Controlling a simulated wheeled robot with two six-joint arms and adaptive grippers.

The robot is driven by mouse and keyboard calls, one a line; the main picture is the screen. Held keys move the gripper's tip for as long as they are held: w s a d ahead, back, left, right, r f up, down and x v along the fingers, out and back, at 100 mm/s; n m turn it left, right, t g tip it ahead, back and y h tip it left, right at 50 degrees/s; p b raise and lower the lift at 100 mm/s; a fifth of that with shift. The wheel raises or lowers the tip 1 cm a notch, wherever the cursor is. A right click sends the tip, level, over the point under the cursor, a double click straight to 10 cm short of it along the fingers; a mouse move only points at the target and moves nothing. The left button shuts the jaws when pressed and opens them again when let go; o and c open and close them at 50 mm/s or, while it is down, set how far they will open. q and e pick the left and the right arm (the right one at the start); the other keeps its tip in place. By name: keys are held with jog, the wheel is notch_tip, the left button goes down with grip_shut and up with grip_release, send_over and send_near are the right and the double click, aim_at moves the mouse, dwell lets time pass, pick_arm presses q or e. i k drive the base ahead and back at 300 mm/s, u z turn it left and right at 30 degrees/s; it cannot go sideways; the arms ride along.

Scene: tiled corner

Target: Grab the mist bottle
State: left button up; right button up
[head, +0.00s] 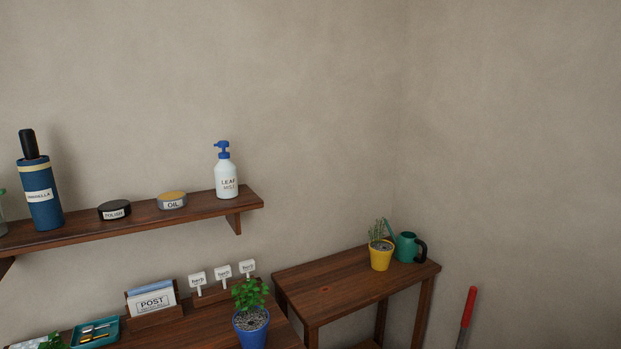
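The mist bottle (226,178) is white with a blue pump top and a label that seems to read "LEAF MIST". It stands upright near the right end of the wooden wall shelf (135,218) in the head view. Nothing covers it. Neither of my grippers shows in the head view.
On the shelf left of the bottle are an oil tin (172,201), a polish tin (114,210) and a blue umbrella cylinder (40,192). Below are a blue-potted plant (251,321), a post holder (153,303), and a side table (340,284) with a yellow-potted plant (381,255) and green watering can (406,247).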

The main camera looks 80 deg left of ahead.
aim_at(225, 172)
jog(key=z, duration=0.05)
jog(key=k, duration=1.65)
jog(key=u, duration=1.05)
